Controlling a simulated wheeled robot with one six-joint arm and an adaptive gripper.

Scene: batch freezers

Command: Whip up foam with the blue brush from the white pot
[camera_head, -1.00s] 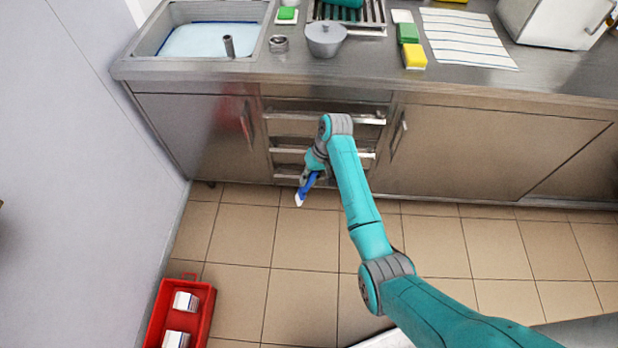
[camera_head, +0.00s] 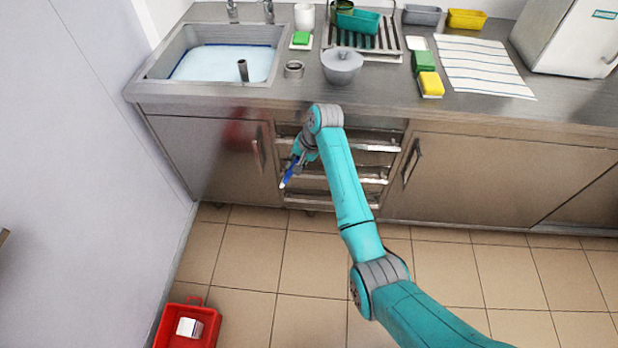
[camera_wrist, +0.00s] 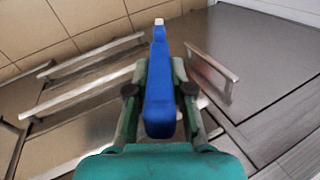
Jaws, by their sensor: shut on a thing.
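A blue brush (camera_head: 290,173) with a white tip is in my gripper (camera_head: 298,160), in front of the drawers and below the counter edge. In the wrist view the blue brush (camera_wrist: 160,85) lies lengthwise between the two fingers of my gripper (camera_wrist: 158,75), its white tip pointing away. My gripper is shut on its blue handle. A white pot (camera_head: 304,16) stands at the back of the counter, right of the taps and apart from my gripper. Its inside is too small to make out.
A sink (camera_head: 220,62) with bluish-white contents is at the left of the counter (camera_head: 390,92). A grey lidded pot (camera_head: 341,68), a metal ring (camera_head: 294,69) and sponges (camera_head: 431,84) stand nearby. A red crate (camera_head: 190,312) is on the floor.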

